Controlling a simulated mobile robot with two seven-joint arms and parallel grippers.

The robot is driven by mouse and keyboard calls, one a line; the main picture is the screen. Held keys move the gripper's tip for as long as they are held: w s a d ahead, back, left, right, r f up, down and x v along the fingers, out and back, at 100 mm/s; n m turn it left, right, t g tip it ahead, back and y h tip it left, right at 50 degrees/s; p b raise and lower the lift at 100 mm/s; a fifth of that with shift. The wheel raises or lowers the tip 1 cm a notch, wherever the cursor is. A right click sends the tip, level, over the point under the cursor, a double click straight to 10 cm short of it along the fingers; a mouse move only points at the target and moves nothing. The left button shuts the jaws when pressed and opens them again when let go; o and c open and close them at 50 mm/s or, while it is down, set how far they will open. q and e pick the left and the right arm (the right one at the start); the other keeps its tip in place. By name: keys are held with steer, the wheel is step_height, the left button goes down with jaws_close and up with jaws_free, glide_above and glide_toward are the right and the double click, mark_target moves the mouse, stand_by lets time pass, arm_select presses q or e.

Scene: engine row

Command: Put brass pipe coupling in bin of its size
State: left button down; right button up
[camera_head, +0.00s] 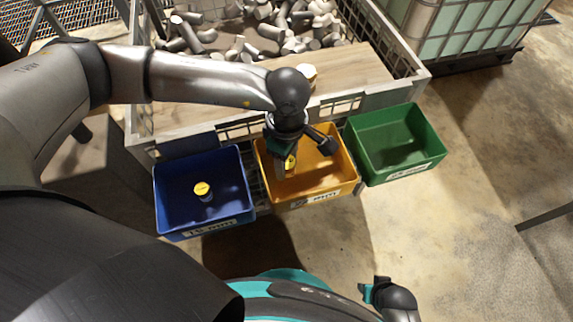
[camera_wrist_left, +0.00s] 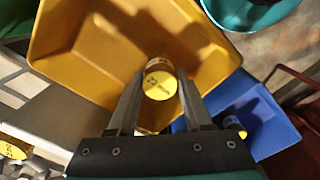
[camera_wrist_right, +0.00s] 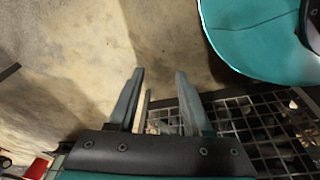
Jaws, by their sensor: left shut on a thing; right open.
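My left gripper (camera_head: 287,165) is shut on the brass pipe coupling (camera_head: 290,163), which has a yellow label on its end. The coupling also shows between the fingers in the left wrist view (camera_wrist_left: 160,82). It is over or just inside the yellow bin (camera_head: 338,178); its height above the floor of the bin is unclear. The blue bin (camera_head: 236,168) is left of it and holds another yellow-labelled piece (camera_head: 203,190). The green bin (camera_head: 425,142) is at right and looks empty. My right gripper (camera_wrist_right: 160,105) is open and empty, away from the bins.
A large mesh-sided crate (camera_head: 400,72) with several grey pipe parts stands behind the bins. A wooden board (camera_head: 355,75) lies across it, bearing another yellow-labelled piece (camera_wrist_left: 12,147). A caged tank (camera_head: 470,30) stands at back right.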

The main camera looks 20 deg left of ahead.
arm_select(q)
steer(key=shift+f, duration=0.9)
arm_select(e)
steer(key=shift+w+a+r, duration=0.3)
steer(key=shift+r, duration=0.15)
arm_select(q)
steer(key=shift+f+b, duration=0.15)
steer(key=shift+b, duration=0.2)
steer(key=shift+c, duration=1.6)
jaws_free()
arm_select(e)
steer(key=shift+w+a+r, duration=0.1)
steer(key=shift+r, duration=0.1)
arm_select(q)
steer(key=shift+r, duration=0.2)
step_height(320, 180, up, 12)
steer(key=p, duration=0.4)
arm_select(e)
steer(key=s+d+f, duration=0.4)
steer(key=s, duration=0.1)
steer(key=shift+s+d+f, duration=0.35)
steer(key=shift+s+f, duration=0.05)
